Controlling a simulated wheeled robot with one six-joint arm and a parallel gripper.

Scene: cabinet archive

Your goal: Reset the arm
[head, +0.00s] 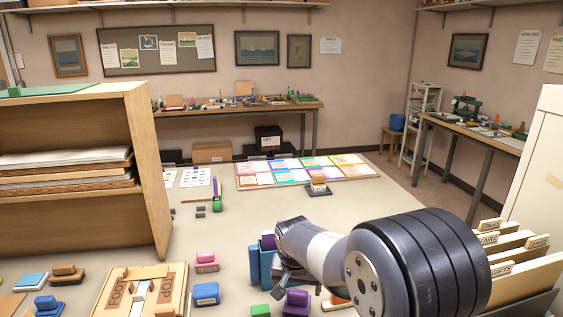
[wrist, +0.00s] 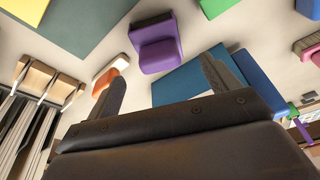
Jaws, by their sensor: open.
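My arm reaches in from the lower right in the head view, over the table (head: 300,210). My gripper (head: 290,265) is mostly hidden behind the arm there, close to some blue upright items (head: 266,258) and a purple stamp (head: 296,302). In the wrist view my gripper (wrist: 160,85) shows two dark fingers spread apart with nothing between them. Beyond the fingers are the purple stamp (wrist: 156,45), a blue flat face (wrist: 195,80) and an orange-based stamp (wrist: 106,78). I cannot tell whether the fingers touch any of them.
A wooden shelf unit (head: 150,165) stands at the left. A file box with labelled dividers (head: 505,265) is at the right. A board box (head: 140,291), a pink stamp (head: 206,260) and a blue block (head: 206,293) lie in front. A colourful card board (head: 300,172) lies farther back.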

